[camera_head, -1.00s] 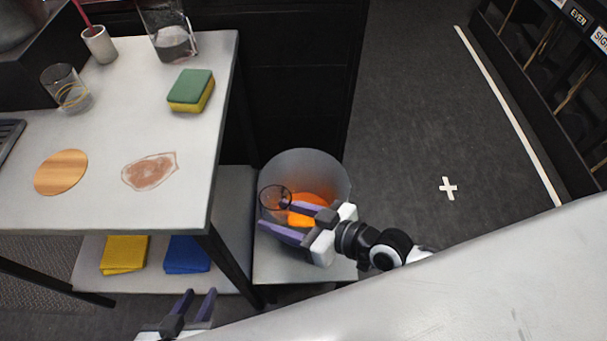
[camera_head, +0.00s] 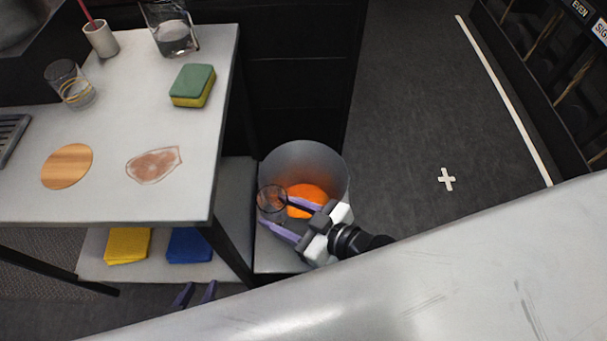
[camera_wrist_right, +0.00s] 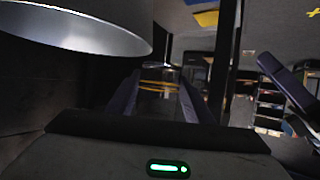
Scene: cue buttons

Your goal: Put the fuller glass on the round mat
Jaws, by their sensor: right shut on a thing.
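The round wooden mat (camera_head: 67,166) lies bare on the pale table at the left of the head view. One clear glass with gold bands (camera_head: 70,84) stands on the table behind the mat; its fill level is unclear. My right gripper (camera_head: 274,211) is shut on another glass (camera_head: 271,198), seen in front of the grey bin, off the table. Its gold bands show between the fingers in the right wrist view (camera_wrist_right: 160,88); its contents cannot be made out. My left gripper (camera_head: 199,289) is low beside the table, fingers apart and empty.
The grey bin (camera_head: 305,155) holds something orange (camera_head: 307,199). On the table stand a pitcher (camera_head: 172,34), a white cup (camera_head: 101,38) and a green-yellow sponge (camera_head: 193,85). A brown stain (camera_head: 153,165) lies right of the mat. Yellow (camera_head: 127,245) and blue cloths (camera_head: 188,246) lie on the lower shelf.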

